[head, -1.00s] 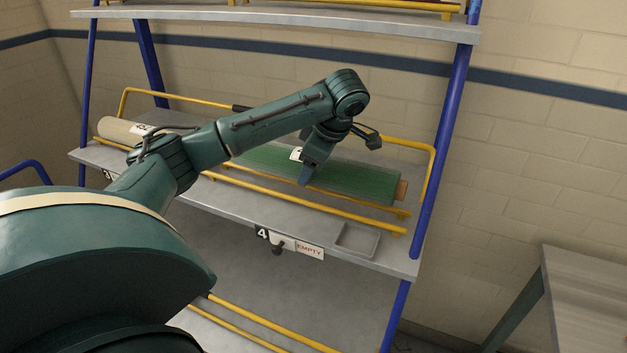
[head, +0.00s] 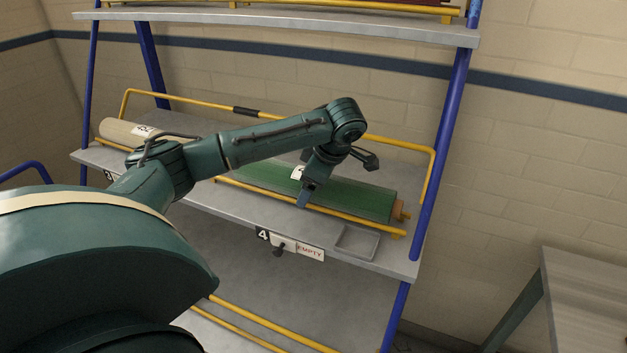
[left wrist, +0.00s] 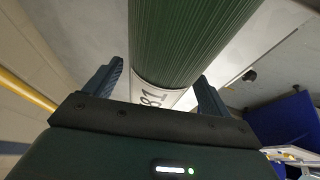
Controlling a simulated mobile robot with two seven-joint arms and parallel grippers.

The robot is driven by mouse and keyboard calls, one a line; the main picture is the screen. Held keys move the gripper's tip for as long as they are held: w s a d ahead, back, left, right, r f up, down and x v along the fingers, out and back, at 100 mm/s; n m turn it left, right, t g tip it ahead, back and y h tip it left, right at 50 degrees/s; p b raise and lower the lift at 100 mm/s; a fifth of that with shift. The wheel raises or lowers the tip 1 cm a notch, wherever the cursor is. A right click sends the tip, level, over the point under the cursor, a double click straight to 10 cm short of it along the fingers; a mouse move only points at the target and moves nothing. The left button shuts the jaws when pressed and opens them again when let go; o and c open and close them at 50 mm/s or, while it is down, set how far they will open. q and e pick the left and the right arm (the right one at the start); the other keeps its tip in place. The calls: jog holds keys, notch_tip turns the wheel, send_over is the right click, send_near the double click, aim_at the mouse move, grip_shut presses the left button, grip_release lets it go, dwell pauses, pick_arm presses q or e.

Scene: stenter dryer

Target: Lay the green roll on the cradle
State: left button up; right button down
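The green roll (head: 345,197), with orange-brown core ends and a white label, lies along the yellow-railed cradle (head: 350,222) on the middle shelf, behind the front rail. Whether its weight rests on the rails I cannot tell. My left gripper (head: 305,193) reaches down over the roll beside its label. In the left wrist view the roll (left wrist: 190,40) runs between the two fingers of my left gripper (left wrist: 160,85), one on each side. The contact surfaces are partly hidden. My right gripper is out of view.
A beige roll (head: 125,132) lies at the shelf's left end. A small grey tray (head: 356,241) sits at the front edge, beside a "4" and "EMPTY" sign (head: 309,251). Blue rack posts (head: 447,140) flank the shelf. A grey table (head: 590,290) stands at right.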

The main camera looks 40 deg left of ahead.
pick_arm(q)
jog(key=shift+o, duration=0.3)
jog(key=v, duration=1.2)
dwell(0.5)
